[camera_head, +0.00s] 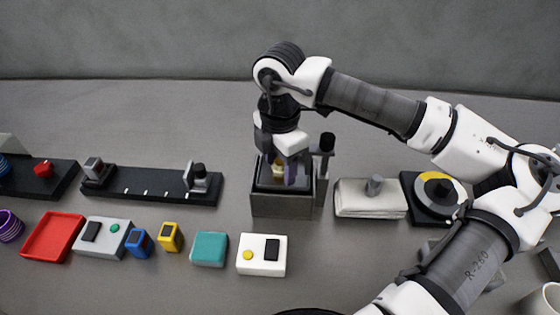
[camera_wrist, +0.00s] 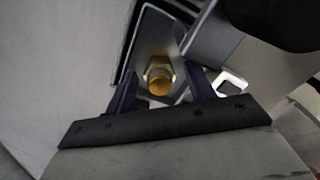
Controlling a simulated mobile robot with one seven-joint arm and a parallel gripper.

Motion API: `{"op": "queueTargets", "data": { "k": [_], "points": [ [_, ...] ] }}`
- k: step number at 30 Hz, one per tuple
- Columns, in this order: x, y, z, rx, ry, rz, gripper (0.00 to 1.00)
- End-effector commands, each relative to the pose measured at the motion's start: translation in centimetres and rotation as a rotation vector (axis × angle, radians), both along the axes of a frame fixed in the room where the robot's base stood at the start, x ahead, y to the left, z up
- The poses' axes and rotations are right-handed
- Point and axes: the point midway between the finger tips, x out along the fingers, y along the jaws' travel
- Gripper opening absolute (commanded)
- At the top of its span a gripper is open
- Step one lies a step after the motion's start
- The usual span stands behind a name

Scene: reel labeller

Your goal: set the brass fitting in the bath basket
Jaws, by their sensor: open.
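The brass fitting (camera_wrist: 159,78) shows in the wrist view as a gold round-topped piece with a wider flange, between and just beyond the fingers of my gripper (camera_wrist: 158,92). In the head view the fitting (camera_head: 279,172) is a small yellowish spot inside the grey metal bath (camera_head: 283,205). My gripper (camera_head: 284,172) points down into the bath's opening, with its fingers apart. In the wrist view the fitting appears clear of both fingers. The basket is mostly hidden by my wrist; I cannot tell its floor from the bath's inside.
A dark post (camera_head: 325,150) stands at the bath's right rim. A black rail fixture (camera_head: 150,186) is left. In front are a white box (camera_head: 262,255), teal block (camera_head: 209,249) and red tray (camera_head: 53,237).

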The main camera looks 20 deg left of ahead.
Motion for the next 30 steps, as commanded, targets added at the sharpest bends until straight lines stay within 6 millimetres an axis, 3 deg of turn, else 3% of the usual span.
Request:
{"op": "queueTargets", "data": {
  "k": [5,15,21,30],
  "points": [
    [0.1,0.0,0.8,-0.001,-0.003,-0.001,0.54],
    [0.1,0.0,7.9,-0.002,-0.005,-0.002,0.54],
    [0.0,0.0,11.1,-0.001,-0.002,-0.002,0.54],
    [0.0,0.0,12.3,0.001,0.001,0.000,0.54]
  ]
}}
